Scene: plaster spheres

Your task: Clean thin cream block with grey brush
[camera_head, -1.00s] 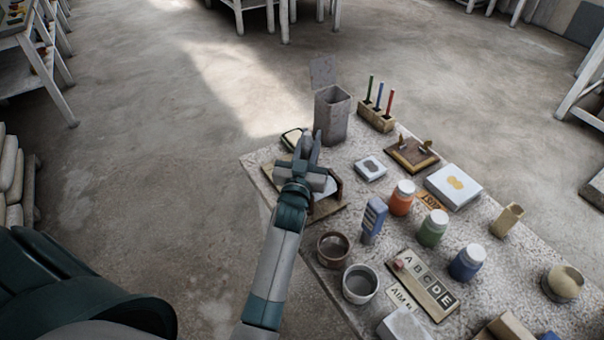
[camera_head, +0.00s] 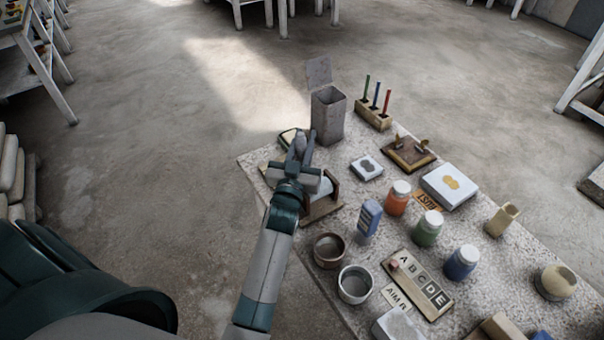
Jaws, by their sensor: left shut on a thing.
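My left gripper (camera_head: 300,147) is over the far left corner of the speckled table, above a wooden board (camera_head: 321,209) with a dark-edged frame. It is shut on a small grey thing, which seems to be the grey brush; the fingers and wrist hide most of it. A thin pale piece (camera_head: 289,136) with a dark rim lies just beyond the gripper to the left, partly covered. It may be the thin cream block, but I cannot tell for sure. Whether the held thing touches anything is hidden. My right gripper is not in view.
A tall grey open-lidded bin (camera_head: 328,118) stands close beyond the gripper. Right of it are a pen stand (camera_head: 374,115), white boxes (camera_head: 449,186) and paint jars (camera_head: 397,199). A brown pot (camera_head: 330,250) and a white pot (camera_head: 355,285) stand nearer, beside the arm.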

